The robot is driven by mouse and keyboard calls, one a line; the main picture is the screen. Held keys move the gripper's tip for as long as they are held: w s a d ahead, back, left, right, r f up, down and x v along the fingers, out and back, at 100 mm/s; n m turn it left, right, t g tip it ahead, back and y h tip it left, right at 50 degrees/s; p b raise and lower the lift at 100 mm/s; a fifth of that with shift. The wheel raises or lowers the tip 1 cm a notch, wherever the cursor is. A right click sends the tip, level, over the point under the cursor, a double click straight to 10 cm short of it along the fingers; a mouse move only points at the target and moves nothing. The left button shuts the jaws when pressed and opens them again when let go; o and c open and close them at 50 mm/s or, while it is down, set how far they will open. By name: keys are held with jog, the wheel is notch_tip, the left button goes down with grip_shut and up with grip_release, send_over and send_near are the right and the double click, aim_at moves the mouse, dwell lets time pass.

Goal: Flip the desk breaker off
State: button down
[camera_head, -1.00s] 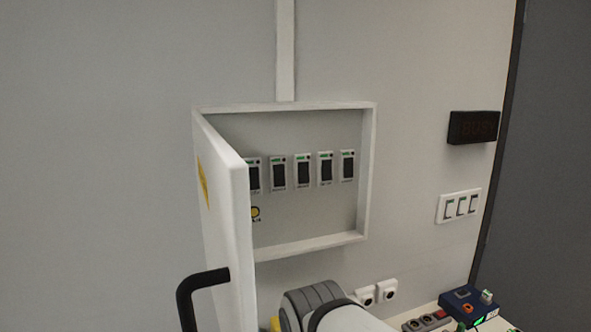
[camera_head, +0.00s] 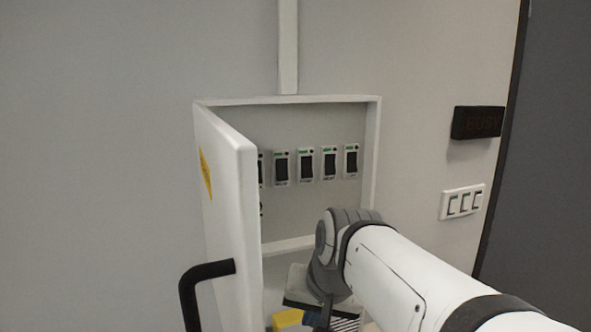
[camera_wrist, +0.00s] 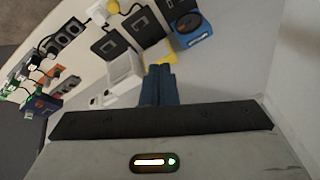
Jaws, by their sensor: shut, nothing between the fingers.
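The open breaker box (camera_head: 376,150) is on the wall in the head view. Several black rocker breakers with green marks sit in a row inside, including one at the left (camera_head: 281,169), one in the middle (camera_head: 305,167) and one at the far right (camera_head: 351,161). The leftmost is partly hidden by the door (camera_head: 232,200). Their labels are too small to read, so I cannot tell which is the desk breaker. My gripper (camera_wrist: 160,72) shows shut and empty in the wrist view, pointing over the desk. In the head view it is below the box, mostly hidden by my arm.
The door's black handle (camera_head: 186,290) juts out at the lower left. A white switch plate (camera_head: 462,202) and a dark sign (camera_head: 478,122) are on the wall at right. The desk (camera_wrist: 90,75) holds a power strip (camera_wrist: 63,37), a blue device (camera_wrist: 190,28) and other boxes.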

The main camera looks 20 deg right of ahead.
jog(key=w+d+r+m+t+b, duration=0.1)
jog(key=d+r+m, duration=0.3)
jog(key=r, duration=0.4)
jog(key=w+d+r+m+t+b, duration=0.1)
jog(key=w+d+r+m+t, duration=0.2)
jog(key=r, duration=0.5)
jog(key=w+d+r+m+t+b, duration=0.1)
jog(key=w+d+r+m+t, duration=0.1)
jog(key=w+d+r+m, duration=0.2)
jog(key=d+r+m, duration=0.1)
jog(key=d+r, duration=0.2)
jog(key=r, duration=0.1)
jog(key=shift+w+d+r+m, duration=0.15)
jog(key=shift+d+r+m, duration=0.05)
jog(key=shift+r+m, duration=0.2)
jog(key=shift+w+f, duration=0.1)
jog(key=p, duration=0.2)
send_near(332, 171)
notch_tip(332, 171, down, 3)
jog(key=w, duration=0.2)
jog(key=shift+w+a+f, duration=0.1)
jog(key=shift+w+f, duration=0.1)
jog(key=shift+w, duration=0.55)
jog(key=shift+w+a+f, duration=0.1)
jog(key=shift+w+f, duration=0.1)
jog(key=shift+w, duration=0.6)
